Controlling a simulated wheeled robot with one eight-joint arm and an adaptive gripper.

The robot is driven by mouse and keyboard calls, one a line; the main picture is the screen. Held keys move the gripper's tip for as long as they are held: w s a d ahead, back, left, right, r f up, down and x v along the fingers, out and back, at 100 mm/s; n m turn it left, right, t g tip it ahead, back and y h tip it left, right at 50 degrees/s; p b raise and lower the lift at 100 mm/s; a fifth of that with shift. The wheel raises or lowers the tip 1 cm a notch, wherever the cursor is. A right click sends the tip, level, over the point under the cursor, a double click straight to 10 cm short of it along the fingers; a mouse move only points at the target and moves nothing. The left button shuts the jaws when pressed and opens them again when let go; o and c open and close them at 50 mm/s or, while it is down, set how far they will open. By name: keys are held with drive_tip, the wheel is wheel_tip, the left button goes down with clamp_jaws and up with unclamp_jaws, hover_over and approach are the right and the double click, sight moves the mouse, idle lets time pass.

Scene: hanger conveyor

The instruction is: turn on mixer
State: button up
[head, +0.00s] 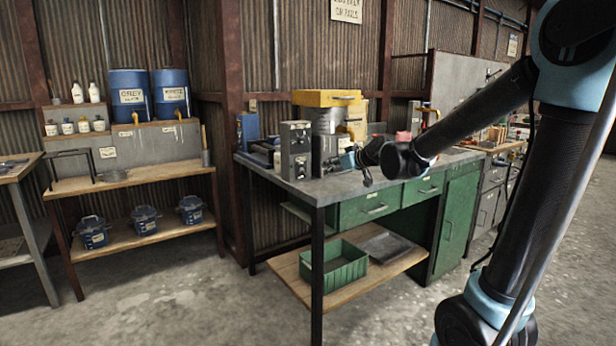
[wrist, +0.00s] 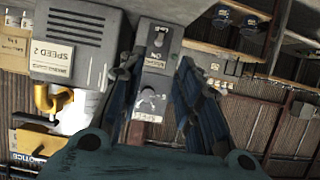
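The mixer (head: 328,98) stands on the green workbench, with a yellow top over a metal cylinder. A grey control box (head: 296,150) with round dark controls stands in front of it, to the left. In the wrist view, which looks upside down, a narrow grey panel (wrist: 156,65) with a switch and a knob (wrist: 150,100) lies between my gripper's fingers. My gripper (wrist: 158,66) is open, with a blue finger on each side of that panel. Contact cannot be told. In the head view my gripper (head: 346,161) is small, beside the control box at its right.
A ribbed grey housing (wrist: 82,40) labelled "SPEED 2" is close to the left finger in the wrist view. The workbench (head: 335,187) has a green bin (head: 335,268) on its lower shelf. A shelf with blue drums (head: 130,95) stands left. Floor in front is clear.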

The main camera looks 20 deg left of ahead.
sight(305, 174)
drive_tip(key=x, duration=1.7)
drive_tip(key=shift+w+a+r, duration=0.1)
drive_tip(key=shift+w+a, duration=0.05)
drive_tip(key=shift+a, duration=0.05)
drive_tip(key=shift+c, duration=0.6)
clamp_jaws()
